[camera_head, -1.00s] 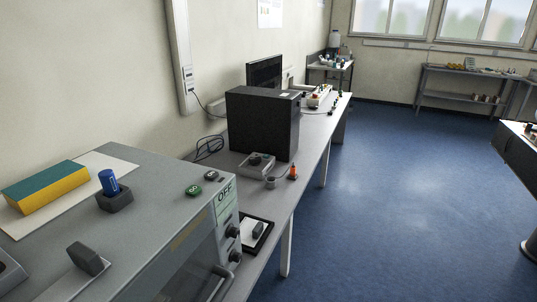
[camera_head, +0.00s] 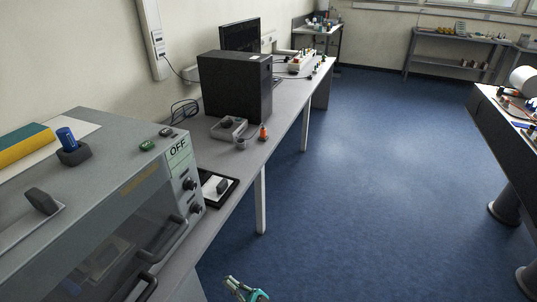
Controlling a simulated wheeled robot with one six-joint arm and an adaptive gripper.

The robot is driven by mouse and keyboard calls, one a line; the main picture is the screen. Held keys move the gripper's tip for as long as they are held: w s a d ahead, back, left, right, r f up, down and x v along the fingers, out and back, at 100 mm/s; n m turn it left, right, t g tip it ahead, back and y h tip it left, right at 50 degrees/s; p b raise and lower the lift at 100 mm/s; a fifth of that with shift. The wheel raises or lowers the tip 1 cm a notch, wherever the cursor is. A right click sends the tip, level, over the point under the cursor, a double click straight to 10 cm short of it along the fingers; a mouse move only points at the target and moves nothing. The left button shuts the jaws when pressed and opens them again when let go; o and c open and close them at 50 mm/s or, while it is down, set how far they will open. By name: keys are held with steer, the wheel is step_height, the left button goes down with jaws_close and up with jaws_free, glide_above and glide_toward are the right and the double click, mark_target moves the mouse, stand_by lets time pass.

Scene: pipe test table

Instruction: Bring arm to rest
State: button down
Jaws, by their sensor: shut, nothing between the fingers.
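My gripper (camera_head: 246,290) shows only in part at the bottom edge of the head view, a small teal and grey shape over the blue floor. It is shut and empty, and it is apart from the bench. The rest of my arm is out of the picture.
A grey test cabinet (camera_head: 110,160) with an OFF label stands at the left on a long bench (camera_head: 275,125). A black box (camera_head: 236,88) stands farther along. A dark-sided table (camera_head: 505,140) is at the right. Blue floor (camera_head: 370,180) lies open between them.

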steer(key=s+d+f+m+g+h, duration=0.3)
steer(key=s+f+h, duration=0.5)
steer(key=s+f, duration=0.9)
steer(key=s+d+f+m+h, duration=0.3)
steer(key=s+d+h, duration=0.1)
steer(key=s+d, duration=0.15)
steer(key=s+d+f+m+h, duration=0.3)
steer(key=s+d+h, duration=0.15)
steer(key=s, duration=0.25)
steer(key=s+d+r+m+t+h, duration=0.35)
steer(key=s+d+r+h, duration=0.3)
steer(key=d+r, duration=0.55)
steer(key=s+d+r+t+h, duration=0.1)
steer(key=d+r+t, duration=0.1)
steer(key=r, duration=0.9)
steer(key=s+d+r+t, duration=0.1)
steer(key=s+r+t, duration=0.1)
steer(key=r, duration=0.9)
steer(key=shift+s+d+r+m+h, duration=0.25)
steer(key=shift+s+d+m+h, duration=0.05)
steer(key=shift+d+m+h, duration=0.15)
